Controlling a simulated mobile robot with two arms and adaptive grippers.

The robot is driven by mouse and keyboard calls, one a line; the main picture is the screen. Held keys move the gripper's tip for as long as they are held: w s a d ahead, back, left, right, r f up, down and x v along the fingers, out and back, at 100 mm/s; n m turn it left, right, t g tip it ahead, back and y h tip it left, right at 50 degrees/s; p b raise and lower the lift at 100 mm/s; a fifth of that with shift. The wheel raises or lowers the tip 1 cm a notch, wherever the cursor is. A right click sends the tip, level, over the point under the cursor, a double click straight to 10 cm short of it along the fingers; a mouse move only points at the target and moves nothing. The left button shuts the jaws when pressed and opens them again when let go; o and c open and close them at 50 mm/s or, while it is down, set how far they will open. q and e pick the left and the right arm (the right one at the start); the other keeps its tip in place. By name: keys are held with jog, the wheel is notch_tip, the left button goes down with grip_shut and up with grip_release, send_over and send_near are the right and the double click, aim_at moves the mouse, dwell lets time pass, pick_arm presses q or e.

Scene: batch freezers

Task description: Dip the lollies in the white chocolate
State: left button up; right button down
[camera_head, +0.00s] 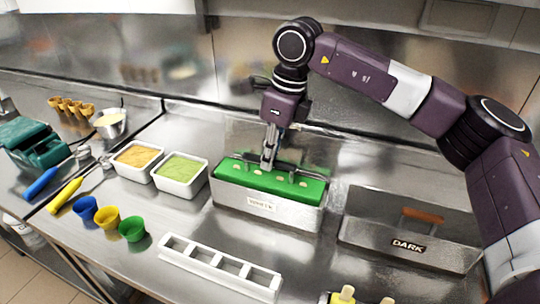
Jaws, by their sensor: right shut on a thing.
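A metal tank (240,213) with a pale label that seems to read WHITE stands mid-counter. A green lolly holder (311,190) sits in its top opening, with small pale stick ends showing on its upper face and a metal handle above it. The lollies under the holder and the chocolate inside are hidden. My right gripper (269,163) points straight down over the holder, shut on the holder's handle. My left gripper is not in view.
A DARK-labelled tank (360,232) stands to the right. A white slotted rack (218,266) lies in front. Two white tubs (182,183), coloured cups (107,217), scoops (66,194) and a green machine (35,143) are left. Yellow pieces (345,296) show at the bottom edge.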

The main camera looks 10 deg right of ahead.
jog(key=shift+r, duration=0.15)
dwell(0.3)
jog(key=shift+r+p, duration=2.4)
jog(key=shift+r, duration=1.2)
notch_tip(320, 180, up, 5)
jog(key=p, duration=0.3)
